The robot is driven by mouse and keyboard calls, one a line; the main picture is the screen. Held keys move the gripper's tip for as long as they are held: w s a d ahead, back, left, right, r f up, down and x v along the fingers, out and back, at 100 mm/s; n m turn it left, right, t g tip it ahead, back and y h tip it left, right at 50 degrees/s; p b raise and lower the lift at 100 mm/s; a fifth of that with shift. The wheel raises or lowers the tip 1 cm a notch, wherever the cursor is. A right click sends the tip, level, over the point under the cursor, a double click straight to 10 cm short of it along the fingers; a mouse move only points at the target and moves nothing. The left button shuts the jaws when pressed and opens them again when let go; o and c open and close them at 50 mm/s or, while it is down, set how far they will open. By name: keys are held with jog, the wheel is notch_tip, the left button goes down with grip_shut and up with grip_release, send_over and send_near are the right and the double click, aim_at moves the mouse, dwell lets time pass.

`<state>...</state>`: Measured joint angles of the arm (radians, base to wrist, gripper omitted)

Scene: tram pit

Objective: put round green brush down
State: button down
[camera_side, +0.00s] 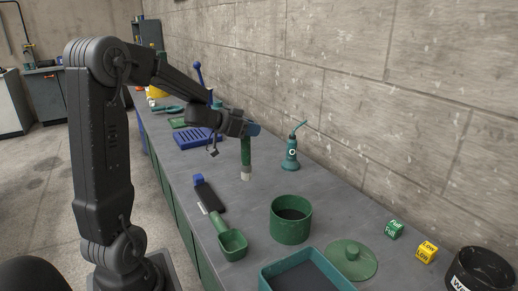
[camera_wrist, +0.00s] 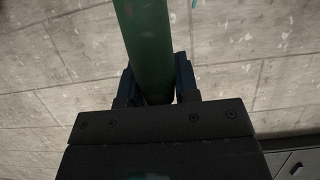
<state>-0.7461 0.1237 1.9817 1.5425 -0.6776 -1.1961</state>
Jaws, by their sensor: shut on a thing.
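The round green brush (camera_side: 246,157) is in my gripper (camera_side: 251,130), hanging upright with its pale tip down. In the side view its tip is at or a little above the grey bench top; I cannot tell whether it touches. In the wrist view the green handle (camera_wrist: 147,45) runs up between the two dark blue fingers of my gripper (camera_wrist: 157,80), which are shut on it.
A teal oil can (camera_side: 291,155) stands behind, near the wall. In front are a black-handled brush (camera_side: 209,195), a green scoop (camera_side: 232,243), a green round pot (camera_side: 291,219) and a green tray (camera_side: 268,282). A blue rack (camera_side: 196,138) is to the left. Bare bench surrounds the brush tip.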

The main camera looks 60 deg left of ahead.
aim_at(246, 154)
notch_tip(246, 154, down, 6)
jog(key=w+d, duration=0.1)
jog(key=w, duration=0.1)
jog(key=shift+w+d+r, duration=0.15)
jog(key=shift+d+r, duration=0.05)
jog(key=shift+d, duration=0.05)
jog(key=shift+f, duration=0.1)
jog(key=c, duration=0.9)
grip_release()
jog(key=shift+o, duration=0.2)
